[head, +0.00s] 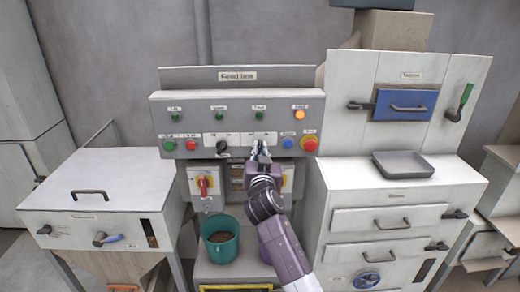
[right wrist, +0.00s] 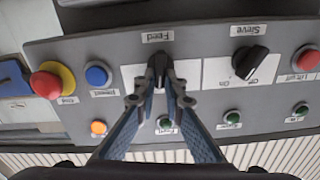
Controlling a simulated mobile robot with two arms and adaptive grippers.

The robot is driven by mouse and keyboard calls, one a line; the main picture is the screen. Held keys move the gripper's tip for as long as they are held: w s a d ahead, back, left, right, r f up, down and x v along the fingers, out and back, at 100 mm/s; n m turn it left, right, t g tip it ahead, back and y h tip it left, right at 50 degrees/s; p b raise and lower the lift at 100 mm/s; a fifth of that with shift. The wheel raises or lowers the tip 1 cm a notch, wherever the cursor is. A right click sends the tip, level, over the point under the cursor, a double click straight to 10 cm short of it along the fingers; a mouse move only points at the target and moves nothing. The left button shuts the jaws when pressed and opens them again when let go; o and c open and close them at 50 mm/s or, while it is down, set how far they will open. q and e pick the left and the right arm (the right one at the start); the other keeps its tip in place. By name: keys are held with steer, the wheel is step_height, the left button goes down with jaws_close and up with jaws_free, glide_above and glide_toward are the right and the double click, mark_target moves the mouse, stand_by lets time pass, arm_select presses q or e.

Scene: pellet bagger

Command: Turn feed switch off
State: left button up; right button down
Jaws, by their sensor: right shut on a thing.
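The feed switch (right wrist: 158,68) is a black rotary knob on the grey control panel (head: 200,106), under a label that reads "Feed" upside down in the right wrist view. My right gripper (head: 259,150) reaches up to the panel and is shut on this knob; its fingertips (right wrist: 160,88) sit on both sides of it. In the head view the gripper hides most of the knob. The knob points roughly straight along the panel's up-down direction; its position marks are covered. My left gripper is not in view.
The sieve switch (right wrist: 250,62) is beside it, turned at a slant. A blue button (head: 288,143) and red emergency button (head: 310,144) are to the right. The orange lamp (head: 300,114) looks lit. A green bucket (head: 220,240) stands below; a grey tray (head: 402,165) lies at right.

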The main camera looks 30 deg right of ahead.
steer(key=shift+w+a+f+n+p, duration=0.1)
steer(key=shift+n+p, duration=0.15)
steer(key=shift+n, duration=1)
steer(key=shift+a+r+n+p, duration=0.1)
steer(key=shift+n+p, duration=0.1)
steer(key=shift+n, duration=1.1)
steer(key=shift+w+a+f+n+p, duration=0.1)
steer(key=shift+n+p, duration=0.15)
steer(key=shift+n, duration=1)
steer(key=c, duration=2)
jaws_free()
steer(key=v, duration=1.2)
steer(key=shift+s, duration=0.1)
